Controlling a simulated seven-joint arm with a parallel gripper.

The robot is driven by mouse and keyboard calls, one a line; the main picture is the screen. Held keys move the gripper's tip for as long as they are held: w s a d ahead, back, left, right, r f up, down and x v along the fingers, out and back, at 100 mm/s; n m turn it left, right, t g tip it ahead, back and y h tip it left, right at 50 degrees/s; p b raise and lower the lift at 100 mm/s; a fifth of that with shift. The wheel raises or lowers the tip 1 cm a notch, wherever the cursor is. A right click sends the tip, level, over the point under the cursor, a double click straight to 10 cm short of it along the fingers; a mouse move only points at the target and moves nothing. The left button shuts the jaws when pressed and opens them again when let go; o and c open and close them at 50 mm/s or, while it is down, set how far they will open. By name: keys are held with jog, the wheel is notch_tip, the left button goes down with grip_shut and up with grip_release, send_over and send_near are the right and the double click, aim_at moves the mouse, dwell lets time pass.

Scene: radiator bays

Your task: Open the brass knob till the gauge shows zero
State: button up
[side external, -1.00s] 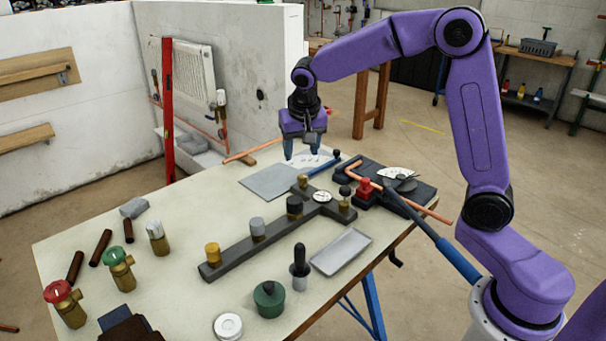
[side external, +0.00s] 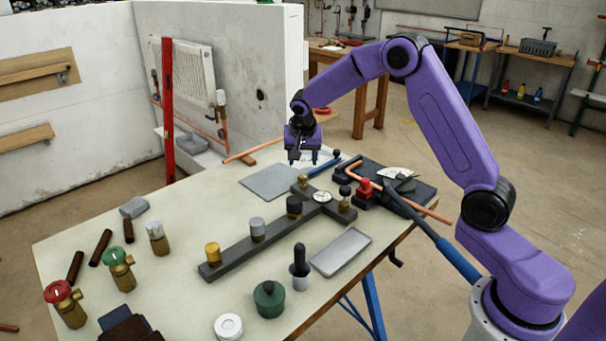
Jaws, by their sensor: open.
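A dark bar manifold (side external: 235,253) lies across the table with a row of knobs on it. The brass knob (side external: 212,252) stands upright at its near left end. A grey knob (side external: 257,228) and a black knob (side external: 294,206) stand further along. The round white gauge (side external: 322,197) sits near the bar's far end; its needle is too small to read. My gripper (side external: 303,160) is open, points down and appears empty. It is above the far part of the table, behind the gauge and well away from the brass knob.
A grey plate (side external: 270,182) lies near my gripper. A pipe bender with copper pipe (side external: 430,213) is at the right edge. A grey tray (side external: 341,251), a green pot (side external: 269,298) and a black-handled tool (side external: 300,268) are in front of the bar. Valves (side external: 119,268) stand left.

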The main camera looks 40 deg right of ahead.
aim_at(303, 176)
jog(key=x, duration=0.8)
jog(key=c, duration=1)
